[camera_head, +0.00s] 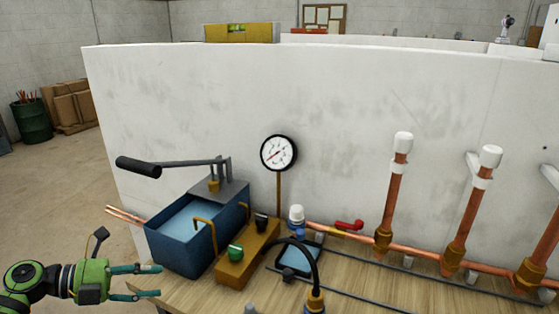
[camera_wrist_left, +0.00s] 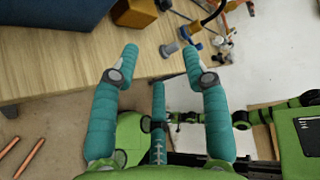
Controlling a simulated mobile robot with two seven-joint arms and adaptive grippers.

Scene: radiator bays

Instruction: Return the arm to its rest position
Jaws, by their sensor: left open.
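My left gripper (camera_head: 150,282) shows at the lower left of the head view, low beside the left front corner of the wooden bench. It is green with teal fingers. In the left wrist view my left gripper (camera_wrist_left: 158,65) has its fingers spread apart with nothing between them. The fingertips are near the edge of the wooden bench top (camera_wrist_left: 60,62). My right gripper cannot be made out in either view.
A blue tank with a pump lever (camera_head: 180,237) stands on the bench, close to my left gripper. A gauge (camera_head: 278,153) and upright copper pipes (camera_head: 396,192) stand before a white wall panel (camera_head: 340,110). Floor (camera_head: 70,180) is open at the left.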

